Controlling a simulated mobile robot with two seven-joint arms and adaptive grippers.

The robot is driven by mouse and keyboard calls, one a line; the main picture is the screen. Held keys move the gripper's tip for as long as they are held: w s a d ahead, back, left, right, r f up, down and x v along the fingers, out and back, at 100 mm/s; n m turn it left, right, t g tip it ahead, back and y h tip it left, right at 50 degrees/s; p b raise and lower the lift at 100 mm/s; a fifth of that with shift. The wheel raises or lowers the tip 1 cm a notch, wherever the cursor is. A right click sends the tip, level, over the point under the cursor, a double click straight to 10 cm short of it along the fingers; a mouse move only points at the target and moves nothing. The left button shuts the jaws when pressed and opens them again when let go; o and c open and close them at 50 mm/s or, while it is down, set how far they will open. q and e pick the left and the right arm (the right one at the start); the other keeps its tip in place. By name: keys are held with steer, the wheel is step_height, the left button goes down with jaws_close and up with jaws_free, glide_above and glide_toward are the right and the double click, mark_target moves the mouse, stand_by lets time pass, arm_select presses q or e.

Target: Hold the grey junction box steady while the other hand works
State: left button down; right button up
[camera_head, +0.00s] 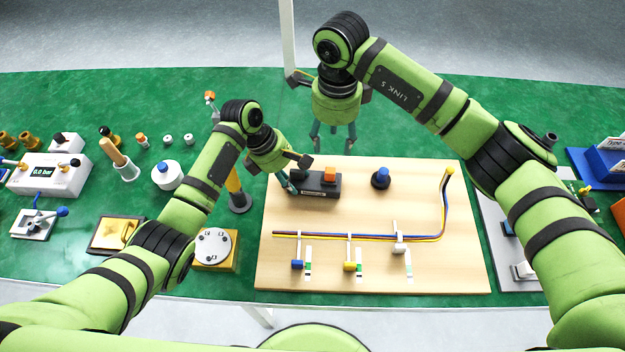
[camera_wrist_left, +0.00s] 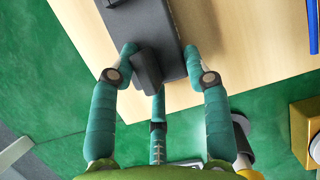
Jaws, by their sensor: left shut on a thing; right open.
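The grey junction box (camera_head: 318,188) is dark, with an orange block on its top, and sits at the back of the light wooden board (camera_head: 330,268). My left gripper (camera_head: 291,186) is shut on the box's left end. In the left wrist view, my left gripper's teal fingers (camera_wrist_left: 160,52) lie on both sides of the dark box (camera_wrist_left: 150,22), which runs out of the top of the picture. My right gripper (camera_head: 333,143) is open and empty, fingers pointing down, behind the box near the board's back edge.
A blue knob (camera_head: 381,177) stands right of the box. A wire bundle (camera_head: 443,205) runs along the board past several small clips. A dark stand (camera_head: 240,202) is close to the board's left edge. The board's front right is mostly clear.

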mark_target(331, 171)
steer(key=shift+r, duration=0.15)
steer(key=shift+c, duration=0.5)
steer(key=shift+w, duration=0.1)
step_height(331, 171, down, 12)
steer(key=shift+f, duration=0.2)
stand_by(0.4)
jaws_close()
